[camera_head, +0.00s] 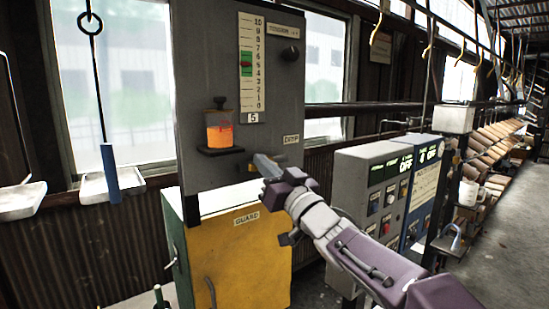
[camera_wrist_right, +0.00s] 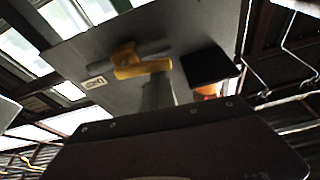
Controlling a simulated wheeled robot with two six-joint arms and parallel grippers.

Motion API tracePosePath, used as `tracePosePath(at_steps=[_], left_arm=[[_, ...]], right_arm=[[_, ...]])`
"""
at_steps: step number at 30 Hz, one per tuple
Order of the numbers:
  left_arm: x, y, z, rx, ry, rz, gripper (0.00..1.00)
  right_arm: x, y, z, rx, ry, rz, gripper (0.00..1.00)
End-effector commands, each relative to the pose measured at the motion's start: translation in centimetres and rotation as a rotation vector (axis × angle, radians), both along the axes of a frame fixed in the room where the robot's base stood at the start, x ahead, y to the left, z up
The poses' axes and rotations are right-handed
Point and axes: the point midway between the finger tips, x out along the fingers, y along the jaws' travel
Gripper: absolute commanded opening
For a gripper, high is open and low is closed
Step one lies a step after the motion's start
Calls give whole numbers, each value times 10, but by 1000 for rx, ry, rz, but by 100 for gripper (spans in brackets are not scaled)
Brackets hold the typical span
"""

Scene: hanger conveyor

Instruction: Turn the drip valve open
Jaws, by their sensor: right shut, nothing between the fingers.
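The drip valve shows in the right wrist view as a yellow handle (camera_wrist_right: 140,66) on the grey panel, lying roughly crosswise in the picture. In the head view the handle is mostly hidden by my gripper. My right gripper (camera_head: 265,165) is shut and empty, its tips close to the valve below the DRIP label (camera_head: 291,139). In the wrist view its fingers (camera_wrist_right: 158,94) end right by the handle; I cannot tell whether they touch it. A jar of orange liquid (camera_head: 220,130) sits on a small black shelf left of the valve. My left gripper is not in view.
The grey panel (camera_head: 200,65) carries a numbered scale (camera_head: 252,75) and a dark knob (camera_head: 290,54). Below is a yellow guard box (camera_head: 238,262). Control cabinets (camera_head: 375,165) stand at the right. A blue pull handle (camera_head: 110,172) hangs at the left.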

Motion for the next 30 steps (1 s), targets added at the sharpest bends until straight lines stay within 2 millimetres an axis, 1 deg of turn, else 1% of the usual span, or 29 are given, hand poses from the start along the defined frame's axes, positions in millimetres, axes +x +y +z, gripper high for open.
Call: tracePosePath(at_steps=[3,14,27,30], left_arm=[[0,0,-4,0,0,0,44],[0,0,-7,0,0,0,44],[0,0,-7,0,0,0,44],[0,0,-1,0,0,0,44]], right_arm=[[-1,1,-4,4,4,1,0],[-1,2,-7,6,6,1,0],[-1,2,-7,6,7,0,0],[-1,3,0,6,7,0,0]])
